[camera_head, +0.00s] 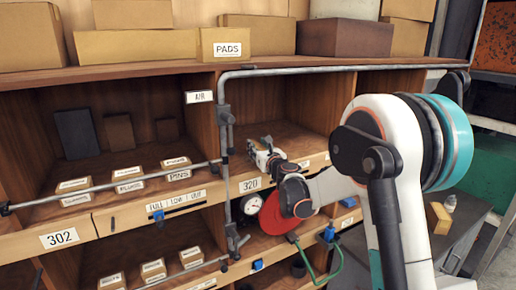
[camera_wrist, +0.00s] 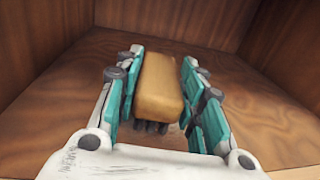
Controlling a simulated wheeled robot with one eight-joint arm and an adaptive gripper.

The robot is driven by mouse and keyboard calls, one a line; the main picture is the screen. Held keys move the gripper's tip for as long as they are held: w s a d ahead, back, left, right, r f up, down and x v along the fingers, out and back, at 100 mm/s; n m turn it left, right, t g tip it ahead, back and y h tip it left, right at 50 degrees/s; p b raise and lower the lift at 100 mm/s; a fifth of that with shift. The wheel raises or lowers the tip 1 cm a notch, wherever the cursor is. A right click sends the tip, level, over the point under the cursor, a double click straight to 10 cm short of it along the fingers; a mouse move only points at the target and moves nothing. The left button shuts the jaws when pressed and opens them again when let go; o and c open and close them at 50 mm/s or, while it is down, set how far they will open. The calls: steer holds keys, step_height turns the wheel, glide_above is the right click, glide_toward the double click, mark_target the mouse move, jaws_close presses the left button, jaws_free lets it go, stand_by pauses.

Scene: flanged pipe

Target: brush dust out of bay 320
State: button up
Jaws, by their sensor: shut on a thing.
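My gripper (camera_head: 264,155) reaches into the front of bay 320, above the shelf lip with the 320 label (camera_head: 249,185). In the wrist view my gripper (camera_wrist: 160,95) is shut on a tan block-shaped brush (camera_wrist: 161,82), with dark bristles (camera_wrist: 150,127) showing beneath it. The brush lies between the teal finger pads. The bay's wooden floor (camera_wrist: 255,110) and walls surround it. I cannot make out dust on the floor, and cannot tell whether the bristles touch it. In the head view the brush cannot be made out.
A grey pipe (camera_head: 226,120) runs down the divider left of the bay and along its top. A red disc (camera_head: 278,213), a gauge (camera_head: 251,204) and a green hose (camera_head: 330,268) sit below. Labelled boxes (camera_head: 128,178) fill the left bay.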

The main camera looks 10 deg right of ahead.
steer(key=shift+f+b, duration=0.55)
steer(key=shift+f, duration=0.05)
steer(key=shift+a+r, duration=0.1)
steer(key=shift+a, duration=0.05)
